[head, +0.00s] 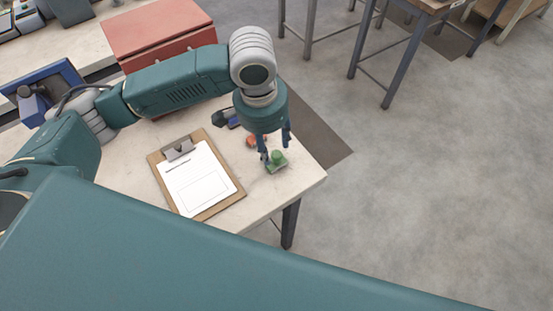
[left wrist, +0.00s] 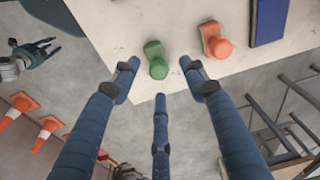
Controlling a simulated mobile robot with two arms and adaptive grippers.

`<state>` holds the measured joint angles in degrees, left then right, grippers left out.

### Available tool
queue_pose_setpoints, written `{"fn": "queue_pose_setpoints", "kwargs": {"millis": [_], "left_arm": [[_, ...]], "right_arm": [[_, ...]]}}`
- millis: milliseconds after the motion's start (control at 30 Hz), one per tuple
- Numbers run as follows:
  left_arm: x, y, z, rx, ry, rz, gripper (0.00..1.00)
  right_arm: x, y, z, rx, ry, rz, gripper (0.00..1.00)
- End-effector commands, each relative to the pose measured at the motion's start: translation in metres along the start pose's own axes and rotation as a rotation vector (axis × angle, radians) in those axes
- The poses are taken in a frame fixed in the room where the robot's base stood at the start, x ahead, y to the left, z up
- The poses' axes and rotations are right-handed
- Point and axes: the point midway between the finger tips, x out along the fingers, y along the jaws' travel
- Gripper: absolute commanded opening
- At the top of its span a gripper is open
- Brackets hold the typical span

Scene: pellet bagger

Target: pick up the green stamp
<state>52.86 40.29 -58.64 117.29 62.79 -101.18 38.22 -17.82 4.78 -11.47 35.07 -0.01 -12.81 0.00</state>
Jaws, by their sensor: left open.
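The green stamp (head: 277,160) stands near the right corner of the pale table. It also shows in the left wrist view (left wrist: 156,62), with a round knob and a blocky base. My left gripper (head: 274,148) is open and empty, its blue fingers pointing down close to the stamp. In the left wrist view the fingertips (left wrist: 160,84) are spread, and the stamp appears just beyond the gap between them. I cannot tell whether a finger touches it. My right gripper (left wrist: 34,52) shows small at the left of the wrist view, its fingers apart, away from the table.
An orange-red stamp (head: 255,140) stands close behind the green one. A dark blue object (head: 229,118) lies farther back. A clipboard with paper (head: 198,180) lies to the left. A red box (head: 158,32) stands at the back. The table's edge is close to the green stamp.

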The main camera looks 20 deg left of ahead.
Motion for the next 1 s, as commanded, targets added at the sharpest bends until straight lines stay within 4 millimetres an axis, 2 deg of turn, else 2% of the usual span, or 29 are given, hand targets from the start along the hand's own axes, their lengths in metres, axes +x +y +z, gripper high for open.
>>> {"fn": "queue_pose_setpoints", "kwargs": {"millis": [167, 400, 700, 767, 933, 1000], "left_arm": [[0.014, 0.004, -0.002, 0.001, -0.002, 0.001, 0.44], [0.049, 0.008, -0.006, 0.0, -0.002, 0.001, 0.44], [0.055, 0.008, -0.007, 0.002, 0.003, 0.0, 0.44], [0.055, 0.008, -0.007, 0.002, 0.003, 0.0, 0.34], [0.055, 0.008, -0.007, 0.002, 0.003, 0.0, 0.0], [0.055, 0.008, -0.007, 0.002, 0.003, 0.0, 0.0]], "right_arm": [[-0.005, 0.002, -0.009, 0.0, 0.013, 0.002, 0.35], [-0.011, 0.004, -0.022, 0.0, 0.032, 0.004, 0.35], [-0.011, 0.0, -0.02, 0.002, 0.028, -0.001, 0.35], [-0.011, -0.002, -0.019, 0.003, 0.027, -0.003, 0.35], [-0.011, -0.005, -0.018, 0.004, 0.024, -0.006, 0.35], [-0.011, -0.005, -0.017, 0.004, 0.023, -0.006, 0.35]]}}
